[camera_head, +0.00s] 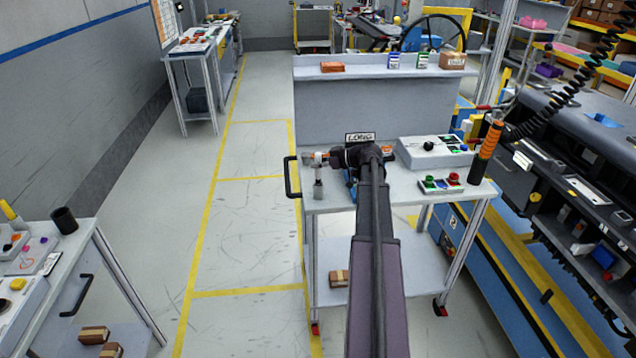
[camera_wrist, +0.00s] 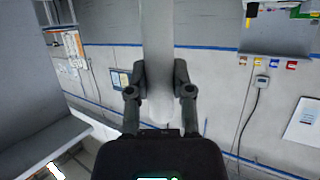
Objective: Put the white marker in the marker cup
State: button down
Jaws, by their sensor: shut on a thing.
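My gripper (camera_wrist: 160,92) is shut on a long pale white cylinder (camera_wrist: 157,40), which appears to be the white marker. In the wrist view it stands roughly upright between the two dark fingers and runs out of the top of the frame. In the head view my gripper (camera_head: 322,158) is small, at the left end of the middle cart, partly masked by my wrist. A dark, open cup (camera_head: 64,220), probably the marker cup, stands at the back of the left table, well away from my gripper.
The middle cart (camera_head: 325,203) has a black handle, a LONG sign (camera_head: 360,137) and button boxes (camera_head: 440,184). The left table (camera_head: 72,262) also holds small coloured items. Clear floor (camera_head: 240,235) with yellow lines lies between them. A dashboard module (camera_head: 580,140) stands at right.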

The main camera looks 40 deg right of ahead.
aim_at(320, 178)
jog(key=shift+f+b, duration=0.35)
jog(key=shift+f, duration=0.3)
jog(key=shift+f+b, duration=1.85)
jog(key=shift+f, duration=0.2)
jog(key=c, duration=0.5)
grip_release()
jog(key=shift+r, duration=0.1)
jog(key=shift+r, duration=0.15)
jog(key=shift+s+d+r, duration=0.15)
jog(key=shift+s, duration=0.05)
jog(key=p+v, duration=0.4)
jog(key=v, duration=0.7)
jog(key=shift+s+p, duration=0.25)
jog(key=shift+p, duration=0.05)
